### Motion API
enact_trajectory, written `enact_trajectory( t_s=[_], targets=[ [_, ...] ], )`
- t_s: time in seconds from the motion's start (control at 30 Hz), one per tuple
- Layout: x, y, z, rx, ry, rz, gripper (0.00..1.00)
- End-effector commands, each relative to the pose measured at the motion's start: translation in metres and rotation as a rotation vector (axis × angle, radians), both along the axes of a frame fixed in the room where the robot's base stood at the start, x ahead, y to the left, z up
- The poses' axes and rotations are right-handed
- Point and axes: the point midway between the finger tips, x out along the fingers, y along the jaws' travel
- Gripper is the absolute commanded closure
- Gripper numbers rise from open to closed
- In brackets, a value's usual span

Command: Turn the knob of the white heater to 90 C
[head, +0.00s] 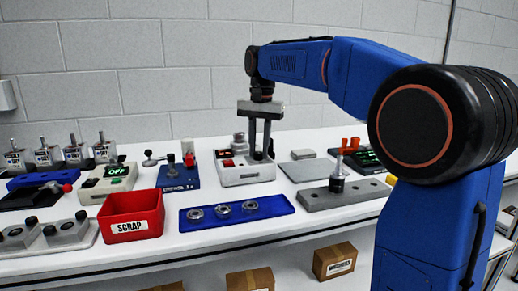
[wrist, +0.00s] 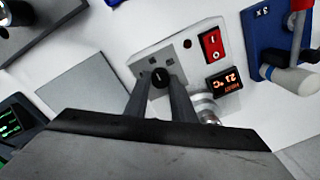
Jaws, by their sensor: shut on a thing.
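The white heater (head: 246,176) stands on the bench near the middle in the head view. The wrist view shows the heater's panel (wrist: 145,58) with a black round knob (wrist: 160,76), a red switch (wrist: 212,44) and a dark display (wrist: 223,80). The display's orange digits are upside down there and seem to read 21 °C. My gripper (head: 264,156) points down over the right part of the heater. In the wrist view my gripper (wrist: 158,82) is shut on the knob, with a finger on each side. The knob is hidden by the fingers in the head view.
A metal cylinder (wrist: 207,110) stands on the heater. A blue lever unit (head: 178,178) is close on its left, a grey plate (head: 312,170) on its right. A blue tray (head: 236,218) with metal rings and a red scrap bin (head: 131,212) lie in front.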

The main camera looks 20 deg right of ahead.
Motion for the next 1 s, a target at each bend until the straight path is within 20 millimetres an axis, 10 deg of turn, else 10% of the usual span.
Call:
enact_trajectory(
  t_s=[0.23, 0.27, 0.33, 0.73, 1.0],
  targets=[
    [0.001, 0.000, 0.001, 0.001, -0.004, 0.001, 1.00],
    [0.001, 0.000, 0.001, 0.001, -0.004, 0.001, 0.70],
    [0.001, 0.000, 0.001, 0.000, -0.004, 0.001, 0.59],
    [0.001, 0.000, 0.007, 0.001, -0.003, 0.001, 0.59],
    [0.000, -0.002, 0.051, 0.001, -0.004, 0.001, 0.59]
  ],
)
